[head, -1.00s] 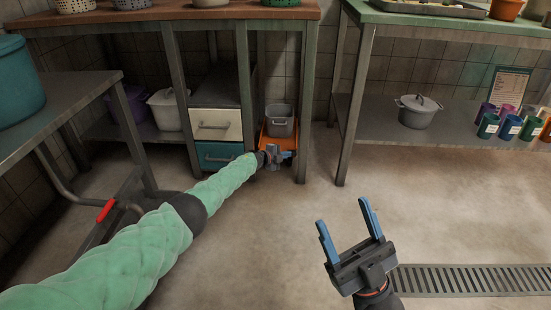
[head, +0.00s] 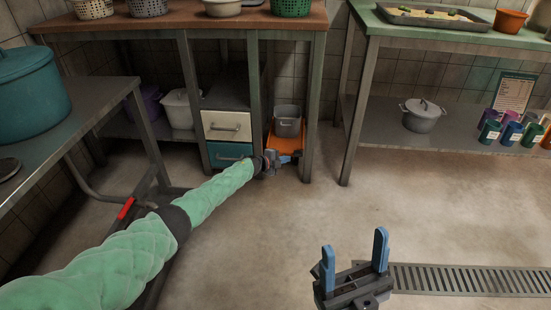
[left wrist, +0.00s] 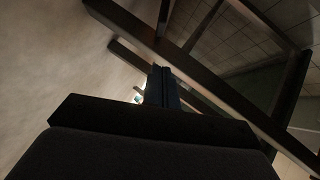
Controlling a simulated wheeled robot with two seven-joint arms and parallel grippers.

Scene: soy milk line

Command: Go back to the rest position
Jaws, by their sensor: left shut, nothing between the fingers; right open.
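My left gripper (head: 284,161) is at the end of the outstretched green-sleeved left arm. It is shut and empty, low in front of the orange cart under the wooden-topped table. In the left wrist view its dark blue fingers (left wrist: 163,88) are together, pointing away over dark table legs and pale floor. My right gripper (head: 355,262) is open and empty over bare floor at the lower right of the head view. Its two blue fingers stand apart and point away from me.
An orange cart (head: 289,143) holding a grey bin (head: 288,120) stands beside the drawers (head: 227,126). A grey side table (head: 88,98) with a teal pot (head: 28,95) is at left. A green-topped table (head: 460,34) is at right. The middle floor is clear.

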